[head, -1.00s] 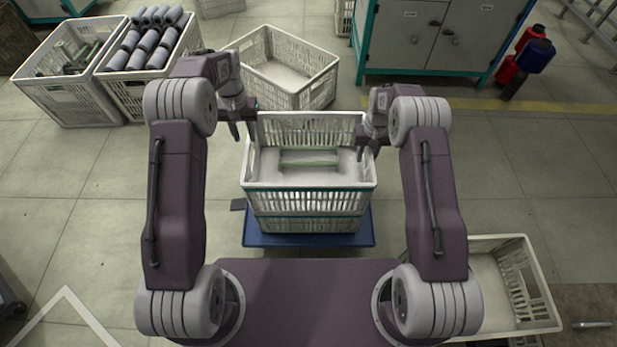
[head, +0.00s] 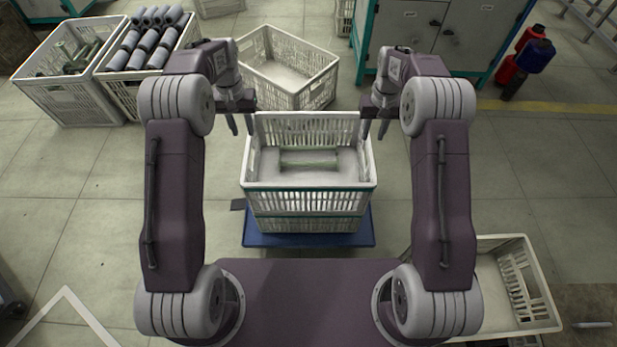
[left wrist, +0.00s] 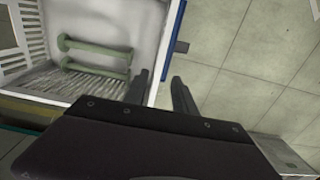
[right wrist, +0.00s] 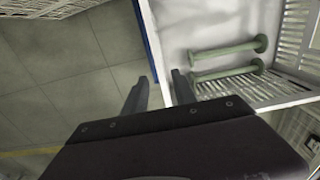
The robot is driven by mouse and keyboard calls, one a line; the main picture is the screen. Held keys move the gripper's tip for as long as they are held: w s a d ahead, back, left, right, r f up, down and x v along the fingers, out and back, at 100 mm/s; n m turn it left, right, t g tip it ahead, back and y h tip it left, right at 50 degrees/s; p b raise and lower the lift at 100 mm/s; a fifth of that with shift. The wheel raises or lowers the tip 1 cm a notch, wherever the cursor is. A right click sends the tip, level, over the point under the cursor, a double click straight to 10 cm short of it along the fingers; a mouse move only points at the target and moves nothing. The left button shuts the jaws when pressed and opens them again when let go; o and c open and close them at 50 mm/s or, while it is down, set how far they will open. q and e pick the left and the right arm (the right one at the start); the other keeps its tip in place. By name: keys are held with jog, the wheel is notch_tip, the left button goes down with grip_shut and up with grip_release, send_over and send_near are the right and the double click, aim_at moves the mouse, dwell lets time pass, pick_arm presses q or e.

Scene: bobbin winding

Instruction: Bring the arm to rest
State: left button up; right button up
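A white slatted crate (head: 308,201) stands in front of me, stacked on another on a blue base (head: 307,240). Two green empty bobbins lie side by side inside; they show in the head view (head: 308,164), the left wrist view (left wrist: 95,46) and the right wrist view (right wrist: 225,50). My left gripper (head: 242,124) is open and empty above the crate's far left corner. My right gripper (head: 375,129) is open and empty above its far right corner.
At the back left, one crate (head: 60,100) holds green bobbins and another holds several dark and grey wound bobbins (head: 143,50). An empty crate (head: 290,72) stands behind, another (head: 500,290) at the lower right. A grey-teal cabinet (head: 412,40) stands at the back.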

jog(key=shift+r, duration=0.15)
dwell(0.3)
